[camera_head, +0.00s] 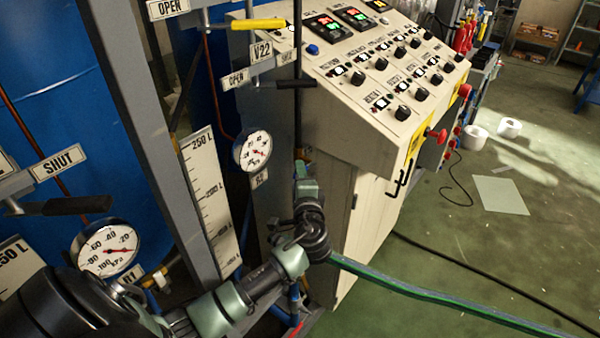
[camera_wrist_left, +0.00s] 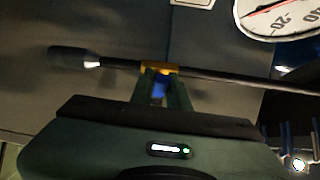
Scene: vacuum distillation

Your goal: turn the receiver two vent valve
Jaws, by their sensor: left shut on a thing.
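My left gripper (camera_head: 301,172) is beside the R2 gauge (camera_head: 253,150), at the front of the control cabinet; its fingers are small and partly hidden there. In the left wrist view, the gripper (camera_wrist_left: 160,72) is shut on a thin dark valve lever (camera_wrist_left: 215,77) that ends in a black grip (camera_wrist_left: 72,57) at the left. The lever's pivot is out of that view. The V22 label (camera_head: 261,51) hangs below a yellow handle (camera_head: 258,24). A black lever (camera_head: 295,84) sits lower, by OPEN and SHUT labels. My right gripper is not in view.
The control cabinet (camera_head: 340,165) with knobs and a red stop button (camera_head: 436,136) stands close to my left gripper. Grey frame posts (camera_head: 150,120) and another gauge (camera_head: 106,247) are at the left. Open floor lies beyond.

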